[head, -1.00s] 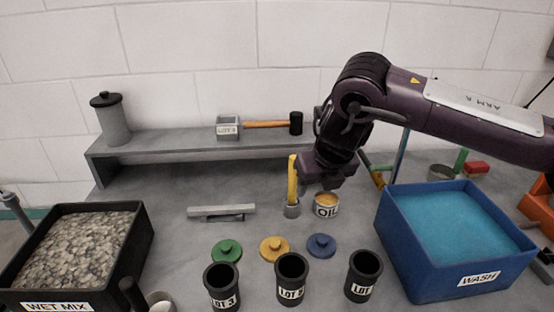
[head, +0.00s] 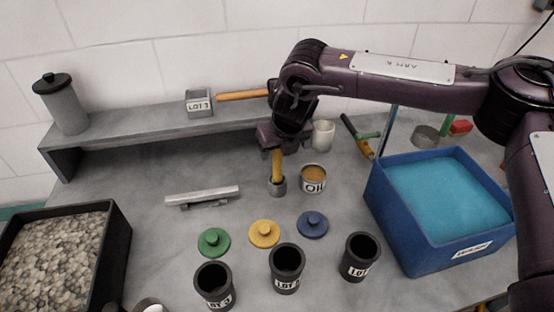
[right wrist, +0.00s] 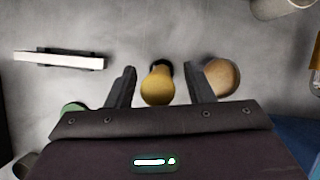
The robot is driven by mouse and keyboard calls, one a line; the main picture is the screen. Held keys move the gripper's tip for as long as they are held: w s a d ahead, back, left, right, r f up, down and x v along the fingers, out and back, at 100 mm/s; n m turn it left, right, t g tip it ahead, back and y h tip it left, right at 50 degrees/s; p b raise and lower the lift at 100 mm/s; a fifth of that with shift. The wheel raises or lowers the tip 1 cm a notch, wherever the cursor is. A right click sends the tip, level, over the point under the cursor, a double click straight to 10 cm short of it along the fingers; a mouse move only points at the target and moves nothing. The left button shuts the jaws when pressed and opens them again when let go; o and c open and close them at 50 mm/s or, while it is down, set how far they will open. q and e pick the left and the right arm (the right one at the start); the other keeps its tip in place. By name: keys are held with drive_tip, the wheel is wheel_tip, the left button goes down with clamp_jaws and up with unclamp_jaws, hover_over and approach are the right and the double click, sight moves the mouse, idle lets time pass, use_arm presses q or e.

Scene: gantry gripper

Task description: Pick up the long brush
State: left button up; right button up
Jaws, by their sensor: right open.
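A yellow handle (head: 277,166), which looks like the long brush, stands upright in a small grey holder (head: 278,187) beside the OIL can (head: 313,179). Its bristles are not visible. My right gripper (head: 279,150) is at the top of the handle and hides its upper end in the head view. In the right wrist view, the open fingers (right wrist: 161,73) lie on either side of the yellow handle (right wrist: 158,88), with a visible gap on each side. The OIL can (right wrist: 221,76) is just right of the right finger. My left gripper is not in view.
Green, yellow and blue lids (head: 264,233) and several black LOT pots (head: 287,268) stand in front. The blue WASH bin (head: 400,230) is right, the black stone-filled tray (head: 112,262) left. A grey shelf (head: 150,130) runs behind. A pale bar (head: 203,195) lies left of the holder.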

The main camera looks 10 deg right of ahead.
drive_tip(key=shift+w+f, duration=0.1)
drive_tip(key=shift+f, duration=0.25)
clamp_jaws()
drive_tip(key=shift+r, duration=0.1)
